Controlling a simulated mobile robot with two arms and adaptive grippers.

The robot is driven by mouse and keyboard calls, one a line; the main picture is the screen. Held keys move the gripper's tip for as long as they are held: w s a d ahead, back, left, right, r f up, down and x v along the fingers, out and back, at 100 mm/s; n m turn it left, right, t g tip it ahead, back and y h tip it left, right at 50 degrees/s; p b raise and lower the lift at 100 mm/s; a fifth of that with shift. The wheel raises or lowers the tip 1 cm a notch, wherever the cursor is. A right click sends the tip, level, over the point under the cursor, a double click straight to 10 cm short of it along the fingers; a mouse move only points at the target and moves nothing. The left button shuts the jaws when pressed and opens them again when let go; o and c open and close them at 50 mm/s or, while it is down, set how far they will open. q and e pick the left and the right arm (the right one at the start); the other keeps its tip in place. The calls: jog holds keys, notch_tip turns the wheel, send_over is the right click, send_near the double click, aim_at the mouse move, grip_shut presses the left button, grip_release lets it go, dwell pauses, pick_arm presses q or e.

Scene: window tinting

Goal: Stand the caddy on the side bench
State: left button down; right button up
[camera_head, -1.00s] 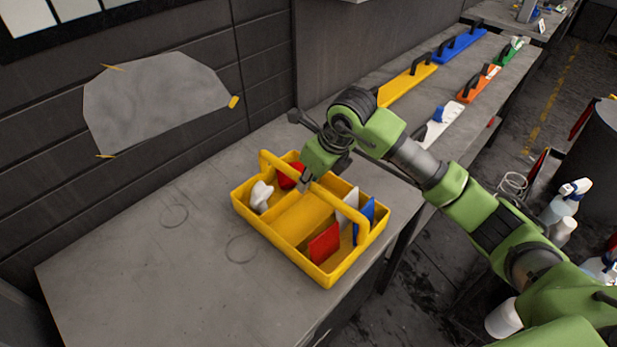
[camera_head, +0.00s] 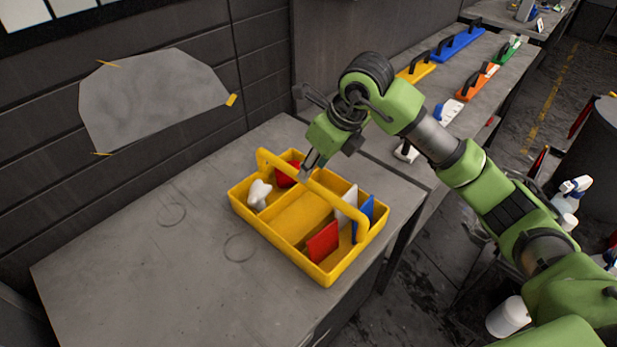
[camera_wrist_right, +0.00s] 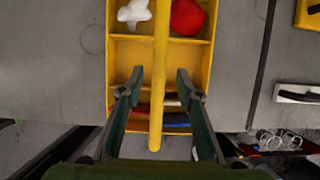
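The yellow caddy (camera_head: 282,246) stands upright on a grey bench (camera_head: 130,255), near its right edge. Its long handle (camera_head: 335,200) runs over the middle. My right gripper (camera_head: 304,176) is just above the caddy, over the handle. In the right wrist view my right gripper (camera_wrist_right: 159,76) is open, its fingers apart on either side of the handle (camera_wrist_right: 160,60) with gaps to it. The caddy holds a white item (camera_head: 259,194), a red item (camera_head: 287,174), a red card (camera_head: 322,241), a white card (camera_head: 347,204) and a blue card (camera_head: 364,217). My left gripper is not in view.
The bench left of the caddy is clear. A second bench behind on the right holds squeegee-like tools, one blue (camera_head: 458,44) and one orange (camera_head: 477,82). White bottles (camera_head: 508,317) stand at lower right. A grey sheet (camera_head: 150,100) is taped to the wall.

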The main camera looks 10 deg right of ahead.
jog(key=v, duration=0.6)
jog(key=shift+r+b, duration=0.2)
jog(key=shift+b, duration=0.25)
jog(key=shift+s+f, duration=0.1)
jog(key=shift+s, duration=0.05)
